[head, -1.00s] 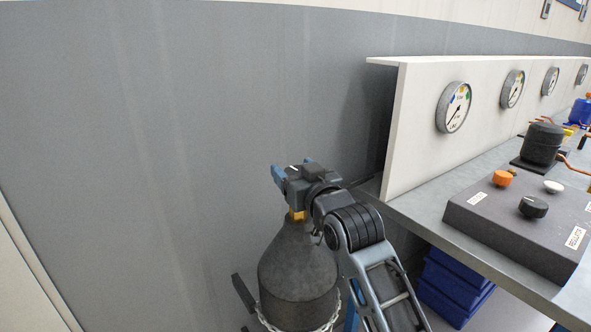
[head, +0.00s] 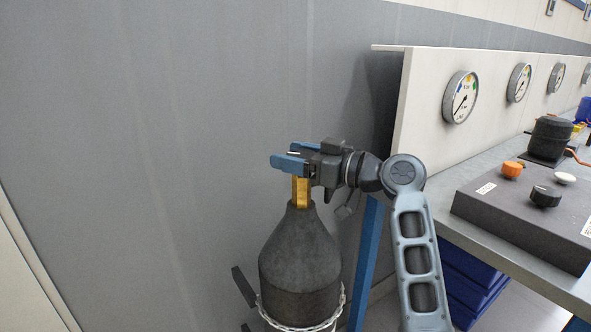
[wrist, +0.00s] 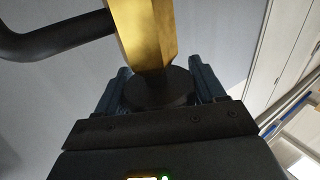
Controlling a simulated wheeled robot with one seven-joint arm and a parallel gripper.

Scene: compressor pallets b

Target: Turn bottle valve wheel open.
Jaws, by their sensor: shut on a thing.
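A dark grey gas bottle (head: 300,255) stands upright by the grey wall in the head view, with a brass valve (head: 301,192) on its neck. In the wrist view the brass valve body (wrist: 148,35) runs to a round black valve wheel (wrist: 160,88). My gripper (head: 288,162) is at the top of the valve, with its blue fingers pointing left. In the wrist view my gripper's fingers (wrist: 160,80) are on both sides of the wheel, shut on it. In the head view the wheel is mostly hidden by my gripper.
A chain (head: 300,322) goes around the bottle. A bench (head: 470,235) on the right carries a control box (head: 525,220) with knobs and a panel with several gauges (head: 460,97). Blue crates (head: 470,285) are under the bench. The wall left of the bottle is clear.

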